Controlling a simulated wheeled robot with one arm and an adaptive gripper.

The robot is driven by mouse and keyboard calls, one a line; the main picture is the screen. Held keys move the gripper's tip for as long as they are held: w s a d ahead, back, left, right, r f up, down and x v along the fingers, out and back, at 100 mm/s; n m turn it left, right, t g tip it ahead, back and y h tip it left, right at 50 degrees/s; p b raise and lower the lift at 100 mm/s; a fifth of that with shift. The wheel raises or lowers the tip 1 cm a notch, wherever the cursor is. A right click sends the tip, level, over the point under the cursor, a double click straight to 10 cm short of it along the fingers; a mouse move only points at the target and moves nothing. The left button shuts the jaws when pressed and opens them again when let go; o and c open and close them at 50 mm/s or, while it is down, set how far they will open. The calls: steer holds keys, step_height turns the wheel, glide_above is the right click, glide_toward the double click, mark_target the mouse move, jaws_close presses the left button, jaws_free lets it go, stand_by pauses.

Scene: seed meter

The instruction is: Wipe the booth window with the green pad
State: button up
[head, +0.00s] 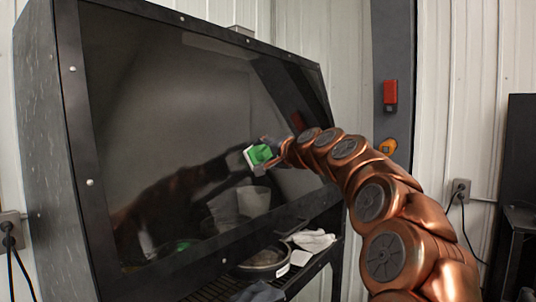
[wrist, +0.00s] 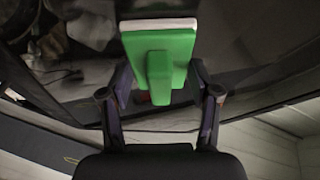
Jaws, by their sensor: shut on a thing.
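The green pad (head: 260,154) has a white face and is held up at the booth window (head: 160,110), a large dark tilted pane in a black frame. My gripper (head: 270,151) is shut on the pad. In the wrist view the pad (wrist: 180,45) shows its green back and raised grip between the fingers of my gripper (wrist: 158,92), with the white layer on the far side. The white face is turned to the pane. I cannot tell whether it touches the glass. A dark reflection of my arm shows in the pane.
Below the pane is an opening with a dark pan (head: 262,262), white gloves (head: 311,240) and a rack. Pale containers (head: 253,201) show behind the glass. A dark post with a red box (head: 390,92) stands to the right of the booth.

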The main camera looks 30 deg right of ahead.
steer(key=shift+s, duration=0.1)
steer(key=shift+s+d+r, duration=0.3)
steer(key=shift+s, duration=0.6)
steer(key=shift+s+d+r, duration=0.25)
steer(key=shift+s+d, duration=0.1)
steer(key=shift+s, duration=0.55)
steer(key=shift+s+d+r, duration=0.3)
steer(key=shift+s, duration=0.6)
steer(key=s, duration=0.2)
steer(key=d+r, duration=0.1)
steer(key=shift+s, duration=0.4)
steer(key=shift+f, duration=0.1)
